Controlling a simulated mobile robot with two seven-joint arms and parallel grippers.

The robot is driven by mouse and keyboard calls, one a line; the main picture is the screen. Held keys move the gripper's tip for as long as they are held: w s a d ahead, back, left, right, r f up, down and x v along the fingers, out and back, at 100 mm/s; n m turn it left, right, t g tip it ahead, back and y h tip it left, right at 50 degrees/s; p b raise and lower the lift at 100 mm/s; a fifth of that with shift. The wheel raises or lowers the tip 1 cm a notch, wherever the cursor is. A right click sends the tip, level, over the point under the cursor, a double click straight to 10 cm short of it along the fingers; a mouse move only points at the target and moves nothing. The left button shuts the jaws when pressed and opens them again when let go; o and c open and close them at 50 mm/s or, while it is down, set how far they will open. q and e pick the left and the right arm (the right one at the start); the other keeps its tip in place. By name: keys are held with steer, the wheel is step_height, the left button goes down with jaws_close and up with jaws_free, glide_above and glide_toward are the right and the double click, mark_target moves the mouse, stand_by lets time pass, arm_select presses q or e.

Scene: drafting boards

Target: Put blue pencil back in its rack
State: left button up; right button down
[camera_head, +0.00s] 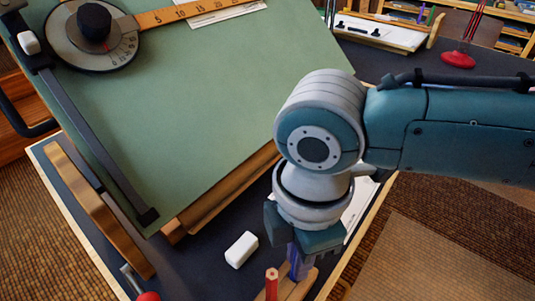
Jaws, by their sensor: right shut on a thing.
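My right gripper (303,250) points down over the front of the dark table and is shut on the blue pencil (297,268). Only a short blue-violet stretch of the pencil shows below and between the fingers. The pale wooden rack (303,287) is right below, partly cut off by the bottom edge of the picture. I cannot tell whether the pencil's lower end is in a hole of the rack or just in front of it. A red pencil (271,284) stands upright at the rack, left of the gripper. My left gripper is not in view.
A white eraser (241,249) lies on the dark tabletop (200,262) left of the rack. The tilted green drafting board (200,110) rises behind it. A red knob (148,296) is at the bottom left. White paper (357,205) lies partly behind my wrist.

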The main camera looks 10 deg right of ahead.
steer(key=shift+f+b, duration=0.35)
steer(key=shift+f, duration=0.15)
stand_by(0.3)
steer(key=c, duration=0.8)
jaws_free()
steer(key=shift+o, duration=0.2)
steer(key=shift+r, duration=0.1)
step_height(320, 180, up, 10)
steer(key=p, duration=0.2)
steer(key=shift+p, duration=0.35)
